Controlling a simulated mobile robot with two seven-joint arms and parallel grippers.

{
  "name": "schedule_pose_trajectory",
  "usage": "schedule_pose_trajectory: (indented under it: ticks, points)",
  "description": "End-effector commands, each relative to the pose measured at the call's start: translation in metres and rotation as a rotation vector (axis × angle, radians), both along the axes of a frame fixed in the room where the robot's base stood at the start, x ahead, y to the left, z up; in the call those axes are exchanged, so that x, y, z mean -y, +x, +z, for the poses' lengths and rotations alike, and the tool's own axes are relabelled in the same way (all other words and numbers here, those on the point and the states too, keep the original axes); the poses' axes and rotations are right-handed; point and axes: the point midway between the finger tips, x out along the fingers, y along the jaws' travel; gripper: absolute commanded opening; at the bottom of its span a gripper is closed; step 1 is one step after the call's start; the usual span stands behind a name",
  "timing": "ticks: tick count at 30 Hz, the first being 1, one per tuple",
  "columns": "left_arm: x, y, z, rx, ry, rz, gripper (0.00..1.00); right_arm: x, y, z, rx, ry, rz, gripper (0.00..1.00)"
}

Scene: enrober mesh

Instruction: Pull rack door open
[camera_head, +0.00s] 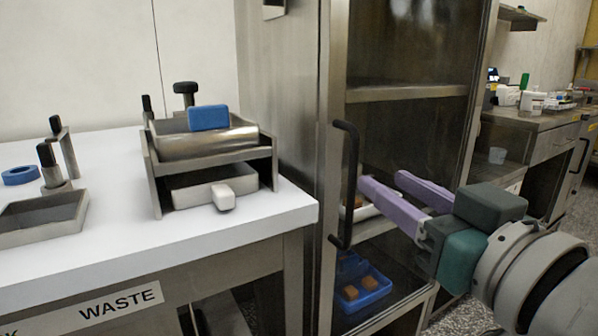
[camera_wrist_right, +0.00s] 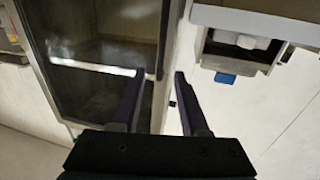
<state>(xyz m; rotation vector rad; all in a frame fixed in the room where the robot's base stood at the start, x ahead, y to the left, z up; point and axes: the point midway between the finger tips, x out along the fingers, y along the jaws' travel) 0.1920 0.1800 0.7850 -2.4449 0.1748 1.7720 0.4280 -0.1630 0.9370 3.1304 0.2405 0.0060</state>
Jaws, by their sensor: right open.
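The rack door (camera_head: 405,145) is a metal-framed glass door, and it looks shut. Its black upright bar handle (camera_head: 347,185) is on the door's left side. My right gripper (camera_head: 382,183), with purple fingers, is open and empty just right of the handle in the head view. In the right wrist view the handle (camera_wrist_right: 164,42) lines up with the gap between the open fingertips (camera_wrist_right: 159,75). I cannot tell how far the fingertips are from it. The glass (camera_wrist_right: 95,35) shows at left there. My left gripper is not in view.
A white-topped table (camera_head: 265,208) with a metal stand and blue block (camera_head: 209,117) stands left of the rack. Behind the glass, a blue tray (camera_head: 372,297) holds brown pieces. A counter (camera_head: 540,122) with containers is at the back right.

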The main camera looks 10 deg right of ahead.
Motion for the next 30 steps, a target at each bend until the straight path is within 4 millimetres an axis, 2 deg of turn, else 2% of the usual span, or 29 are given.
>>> schedule_pose_trajectory:
  ticks: [9, 15, 21, 28, 30]
  points:
    - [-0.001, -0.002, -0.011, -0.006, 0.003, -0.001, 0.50, -0.008, 0.054, 0.000, 0.001, -0.001, -0.001, 0.45]
    - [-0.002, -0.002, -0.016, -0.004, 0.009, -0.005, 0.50, -0.012, 0.080, 0.000, -0.001, -0.001, -0.001, 0.45]
    - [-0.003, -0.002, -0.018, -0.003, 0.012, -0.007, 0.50, -0.014, 0.090, 0.001, -0.003, 0.000, -0.001, 0.45]
    - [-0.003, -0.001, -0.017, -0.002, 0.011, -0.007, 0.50, -0.014, 0.090, 0.001, -0.003, 0.000, -0.001, 0.45]
    - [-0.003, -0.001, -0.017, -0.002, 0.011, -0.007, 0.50, -0.014, 0.090, 0.001, -0.003, 0.000, -0.001, 0.38]
